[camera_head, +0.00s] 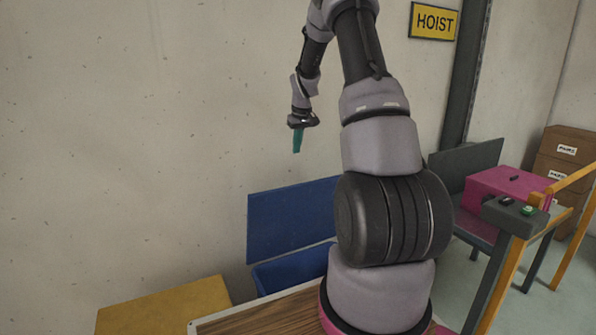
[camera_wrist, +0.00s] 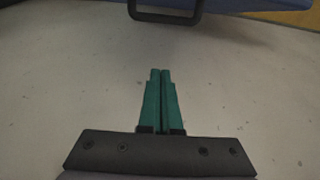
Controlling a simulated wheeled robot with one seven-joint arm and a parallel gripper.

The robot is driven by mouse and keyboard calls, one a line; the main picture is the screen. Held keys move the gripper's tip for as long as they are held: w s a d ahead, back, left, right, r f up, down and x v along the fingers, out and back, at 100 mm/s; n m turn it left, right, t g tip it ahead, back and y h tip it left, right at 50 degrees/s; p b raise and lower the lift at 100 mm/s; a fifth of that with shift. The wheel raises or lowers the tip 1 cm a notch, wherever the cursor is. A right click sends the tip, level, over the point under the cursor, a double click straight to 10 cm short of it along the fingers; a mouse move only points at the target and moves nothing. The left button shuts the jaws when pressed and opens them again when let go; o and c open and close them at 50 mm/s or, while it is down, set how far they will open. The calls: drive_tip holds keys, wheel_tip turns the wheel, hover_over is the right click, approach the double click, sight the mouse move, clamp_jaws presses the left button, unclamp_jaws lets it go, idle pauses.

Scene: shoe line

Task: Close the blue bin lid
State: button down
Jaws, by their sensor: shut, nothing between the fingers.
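The blue bin (camera_head: 292,275) stands against the wall in the head view, largely hidden behind my arm. Its blue lid (camera_head: 290,220) is open, standing up and leaning back near the wall. My gripper (camera_head: 297,148) hangs with its green fingers pointing down, above and apart from the lid. In the wrist view the two fingers (camera_wrist: 160,72) are together with nothing between them. A black loop handle (camera_wrist: 165,16) shows at the top edge of the wrist view, in front of a strip of blue (camera_wrist: 240,8). It is apart from the fingertips.
A yellow bin top (camera_head: 165,308) is left of the blue bin. A wooden surface (camera_head: 260,315) lies in front. At right are a dark raised panel (camera_head: 465,160), a magenta box (camera_head: 495,185), an orange rail (camera_head: 570,180) and stacked cartons (camera_head: 565,160). The wall around my gripper is bare.

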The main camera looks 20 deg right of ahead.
wheel_tip(320, 180, down, 11)
drive_tip(key=s, duration=0.1)
drive_tip(key=shift+f, duration=0.2)
drive_tip(key=shift+a, duration=0.1)
idle(0.4)
